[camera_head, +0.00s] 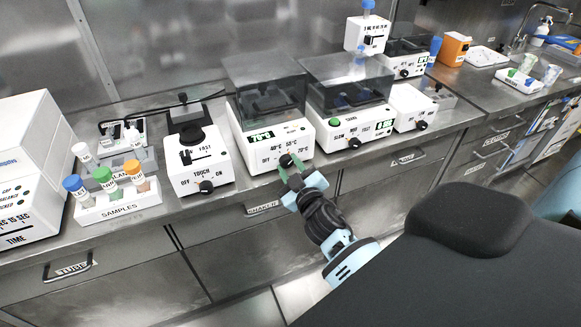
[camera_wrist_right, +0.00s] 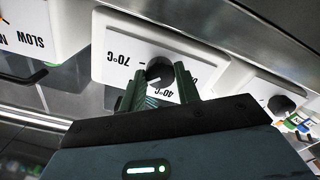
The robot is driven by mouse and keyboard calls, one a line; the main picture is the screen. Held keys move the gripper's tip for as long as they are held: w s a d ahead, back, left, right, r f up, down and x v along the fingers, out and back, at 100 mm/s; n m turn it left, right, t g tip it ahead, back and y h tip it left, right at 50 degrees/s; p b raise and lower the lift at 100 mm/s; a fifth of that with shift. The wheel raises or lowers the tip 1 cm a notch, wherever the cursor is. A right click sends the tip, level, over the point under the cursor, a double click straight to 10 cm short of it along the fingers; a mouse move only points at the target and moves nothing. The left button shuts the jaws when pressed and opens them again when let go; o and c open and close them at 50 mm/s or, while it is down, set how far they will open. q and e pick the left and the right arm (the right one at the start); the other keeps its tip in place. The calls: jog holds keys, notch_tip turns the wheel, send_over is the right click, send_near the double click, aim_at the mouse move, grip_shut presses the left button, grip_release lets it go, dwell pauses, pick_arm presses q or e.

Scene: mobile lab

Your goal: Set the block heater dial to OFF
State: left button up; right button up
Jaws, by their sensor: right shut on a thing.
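The block heater (camera_head: 243,146) is a white box with a smoky clear lid and a small lit green display, on the bench at the centre of the head view. Its front carries OFF, 40°C, 55°C and 70°C marks around a black dial (camera_head: 287,160). My right gripper (camera_head: 290,169) reaches up from below and is shut on this dial. In the right wrist view, turned upside down, the two dark green fingers of my right gripper (camera_wrist_right: 158,88) stand on either side of the dial (camera_wrist_right: 160,71). I cannot tell its exact setting. My left gripper is not in view.
A white shaker-like box with an OFF/TOUCH/ON knob (camera_head: 206,187) stands left of the heater. A lidded device with a SLOW mark (camera_head: 351,126) stands close on its right. A SAMPLES rack (camera_head: 119,207) with capped tubes is further left. The drawer fronts below have protruding handles (camera_head: 265,208).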

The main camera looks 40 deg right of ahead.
jog(key=n, duration=1.4)
jog(key=shift+r+n+p, duration=0.1)
jog(key=shift+n+p, duration=0.3)
jog(key=n, duration=0.2)
jog(key=shift+n, duration=0.3)
jog(key=n+p, duration=0.1)
jog(key=n, duration=0.2)
jog(key=shift+r+n, duration=0.1)
jog(key=shift+n, duration=0.2)
jog(key=n+p, duration=0.1)
jog(key=n, duration=0.3)
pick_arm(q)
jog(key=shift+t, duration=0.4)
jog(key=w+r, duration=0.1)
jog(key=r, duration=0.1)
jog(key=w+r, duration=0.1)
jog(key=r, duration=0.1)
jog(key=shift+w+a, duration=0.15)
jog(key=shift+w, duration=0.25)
pick_arm(e)
jog(key=shift+n, duration=0.3)
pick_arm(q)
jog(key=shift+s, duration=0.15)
